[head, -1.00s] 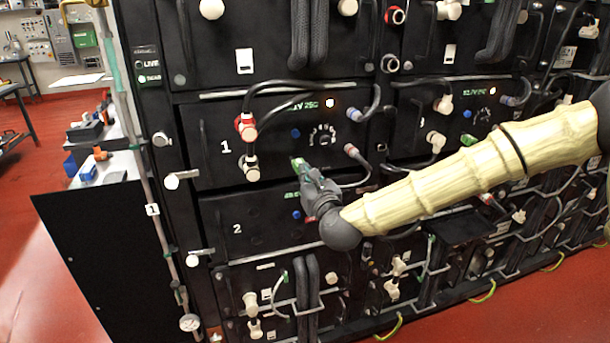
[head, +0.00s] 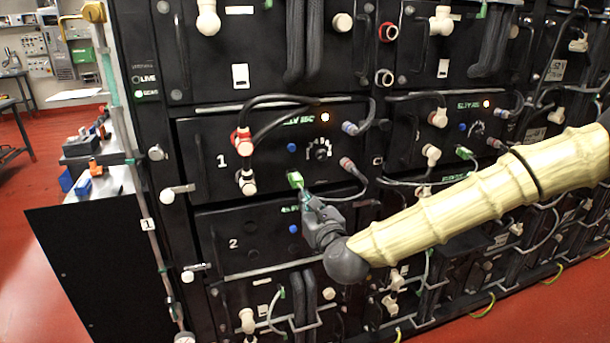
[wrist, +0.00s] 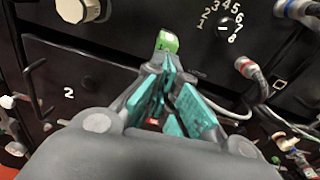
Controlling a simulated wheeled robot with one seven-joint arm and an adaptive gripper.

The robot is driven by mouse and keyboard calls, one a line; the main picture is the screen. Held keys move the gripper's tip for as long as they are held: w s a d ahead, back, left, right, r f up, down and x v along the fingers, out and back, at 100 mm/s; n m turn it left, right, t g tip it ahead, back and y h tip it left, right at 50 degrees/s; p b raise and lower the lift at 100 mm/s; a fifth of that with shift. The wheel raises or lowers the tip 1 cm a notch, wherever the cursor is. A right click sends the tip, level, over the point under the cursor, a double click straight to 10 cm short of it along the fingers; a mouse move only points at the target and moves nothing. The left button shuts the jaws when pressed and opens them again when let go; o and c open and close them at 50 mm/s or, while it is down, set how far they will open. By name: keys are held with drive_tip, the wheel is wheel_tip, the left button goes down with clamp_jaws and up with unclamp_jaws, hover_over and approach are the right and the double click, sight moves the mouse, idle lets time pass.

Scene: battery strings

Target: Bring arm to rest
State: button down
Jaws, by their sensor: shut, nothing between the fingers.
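My gripper (head: 308,200) is at the front of the battery rack, near the boundary between the unit marked 1 and the unit marked 2. Its fingers are shut and empty. In the wrist view the teal-padded fingers (wrist: 168,85) point at a small green part (wrist: 167,42) on the rack front. The green part also shows in the head view (head: 295,180), just beyond the fingertips. I cannot tell whether the fingertips touch it. My cream-coloured arm reaches in from the right.
Unit 1 has a numbered dial (head: 319,152), a red connector (head: 242,140) and cables close to my gripper. A workbench (head: 100,185) stands at the left. Red floor (head: 500,320) is open in front of the rack.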

drive_tip(key=s+d+f+n+g+p, duration=0.1)
drive_tip(key=s+f+n+g, duration=0.2)
drive_tip(key=s+f+n, duration=0.5)
drive_tip(key=s+d+f+n+g+h+p, duration=0.1)
drive_tip(key=s+f+n+g, duration=0.2)
drive_tip(key=f, duration=1)
drive_tip(key=s+d+f+n+g+p, duration=0.1)
drive_tip(key=s+f+n+g, duration=0.25)
drive_tip(key=s+f, duration=0.5)
drive_tip(key=s+d+f+n+g+h, duration=0.1)
drive_tip(key=s+d+f+n, duration=0.3)
drive_tip(key=s, duration=0.5)
drive_tip(key=s+d+f+n+g+h+p, duration=0.1)
drive_tip(key=s+d+f+n+g+h, duration=0.1)
drive_tip(key=s+d+f+n, duration=0.3)
drive_tip(key=s+d+f+n+g+h+p, duration=0.1)
drive_tip(key=s+d+f+n+g, duration=0.3)
drive_tip(key=s+d+n, duration=0.3)
drive_tip(key=s+d+f, duration=0.1)
drive_tip(key=s+d, duration=0.1)
drive_tip(key=s, duration=0.3)
drive_tip(key=shift+s+d+f+n+h, duration=0.15)
drive_tip(key=shift+s+f+n+h, duration=0.05)
drive_tip(key=shift+s+n+h, duration=0.2)
